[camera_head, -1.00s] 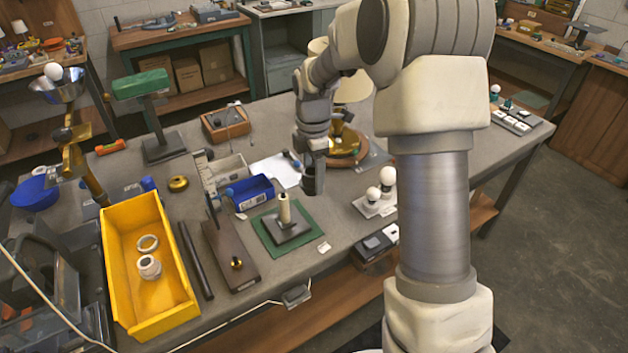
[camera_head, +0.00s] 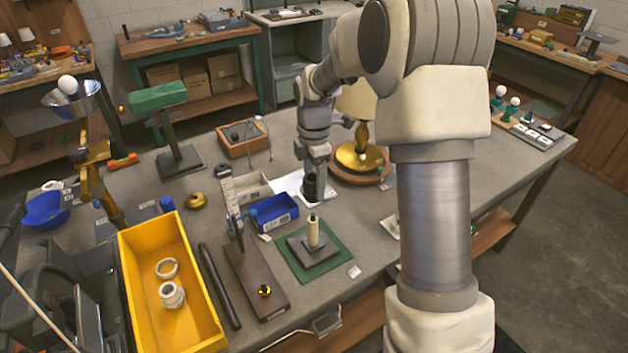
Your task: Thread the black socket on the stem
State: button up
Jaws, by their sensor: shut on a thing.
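My gripper (camera_head: 316,174) is shut on the black socket (camera_head: 311,188), a small dark cylinder at its lower end. The pale stem (camera_head: 313,232) stands upright on a dark square base (camera_head: 316,250) on a green mat (camera_head: 335,262). In the picture the socket is directly above the stem's tip, with a clear gap between them. I cannot tell from this one view how far behind the stem or above it the socket is. The fingertips are small and partly merge with the socket.
A blue bin (camera_head: 275,213) and a ruler-backed stand (camera_head: 256,280) are left of the mat. A yellow bin (camera_head: 208,322) with white rings is further left. A brass lamp (camera_head: 358,158) stands behind right of my gripper.

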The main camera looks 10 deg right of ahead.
jog(key=b, duration=0.4)
send_over(314, 215)
jog(key=shift+w+f, duration=0.2)
jog(key=shift+f, duration=2.25)
jog(key=shift+d+f+b, duration=0.1)
jog(key=shift+f+b, duration=0.25)
jog(key=shift+f, duration=0.8)
jog(key=o, duration=0.8)
jog(key=c, duration=1)
jog(key=shift+s+f, duration=0.1)
jog(key=shift+f, duration=0.15)
jog(key=shift+s+f+m, duration=0.1)
jog(key=shift+s+m, duration=0.05)
jog(key=shift+m, duration=1.6)
jog(key=shift+s+f+m, duration=0.1)
jog(key=shift+m, duration=1.65)
